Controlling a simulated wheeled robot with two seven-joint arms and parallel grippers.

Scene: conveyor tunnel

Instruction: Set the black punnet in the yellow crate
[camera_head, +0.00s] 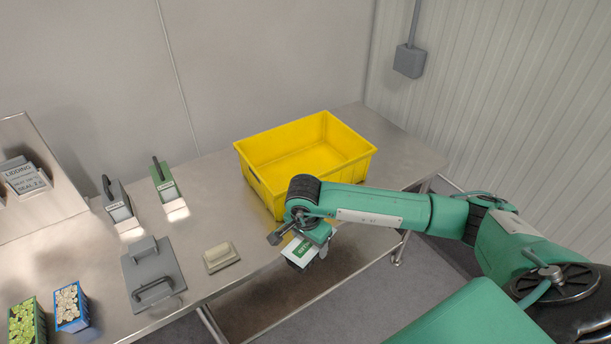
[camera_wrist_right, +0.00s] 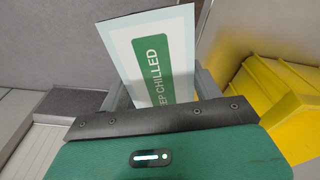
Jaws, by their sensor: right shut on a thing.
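The yellow crate (camera_head: 262,187) stands empty at the right end of the steel table; part of it also shows at the right of the right wrist view (camera_wrist_right: 262,82). My right gripper (camera_head: 307,243) is shut on the black punnet (camera_head: 298,263). The punnet hangs in front of the crate, outside it, near the table's front edge. Its top carries a white label with a green "KEEP CHILLED" panel, seen close up in the right wrist view (camera_wrist_right: 150,65). The punnet's underside is hidden. My left gripper is not in view.
Two upright stamp-like tools (camera_head: 118,205) (camera_head: 165,182), a grey plate with a handle (camera_head: 152,275) and a small pale block on a base (camera_head: 220,257) are left of the crate. Green (camera_head: 27,322) and blue (camera_head: 71,306) filled punnets stand at the front left. A wall is behind.

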